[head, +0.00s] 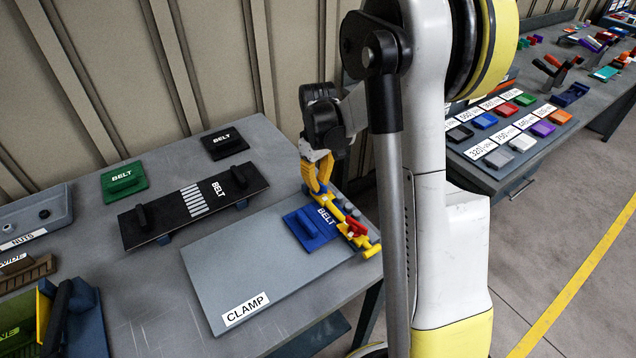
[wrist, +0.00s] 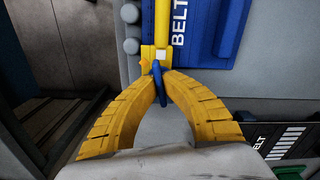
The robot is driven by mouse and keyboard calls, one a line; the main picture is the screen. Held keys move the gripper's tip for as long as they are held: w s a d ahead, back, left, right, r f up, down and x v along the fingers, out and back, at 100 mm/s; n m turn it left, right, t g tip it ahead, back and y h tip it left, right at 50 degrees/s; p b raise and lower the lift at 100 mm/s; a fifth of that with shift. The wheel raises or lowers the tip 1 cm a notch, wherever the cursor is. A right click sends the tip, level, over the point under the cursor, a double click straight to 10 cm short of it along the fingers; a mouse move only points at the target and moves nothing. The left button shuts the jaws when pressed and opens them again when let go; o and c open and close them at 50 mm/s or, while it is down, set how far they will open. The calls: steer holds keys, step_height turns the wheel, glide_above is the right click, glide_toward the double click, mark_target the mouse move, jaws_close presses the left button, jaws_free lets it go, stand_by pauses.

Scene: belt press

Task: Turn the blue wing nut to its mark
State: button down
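The blue wing nut (wrist: 160,84) sits at the near end of the yellow clamp bar (wrist: 162,20) in the wrist view. My gripper (wrist: 161,86) has its yellow fingers on both sides of the wing nut and looks shut on it. A small white patch (wrist: 160,55) and a small orange shape (wrist: 146,65) show on the clamp beside the nut. In the head view my gripper (head: 319,186) is at the far end of the yellow clamp (head: 341,212), and the wing nut is hard to make out there. A red part (head: 356,227) is at the clamp's near end.
A blue belt piece (head: 309,230) lies beside the clamp on the grey CLAMP plate (head: 240,270). A black belt plate (head: 155,222), a green belt block (head: 124,181) and a nuts tray (head: 35,215) stand to the left. A second table (head: 520,178) with coloured blocks is at right.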

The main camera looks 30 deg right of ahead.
mark_target(318, 181)
steer(key=c, duration=1.6)
jaws_free()
steer(key=shift+o, duration=0.2)
step_height(318, 181, up, 12)
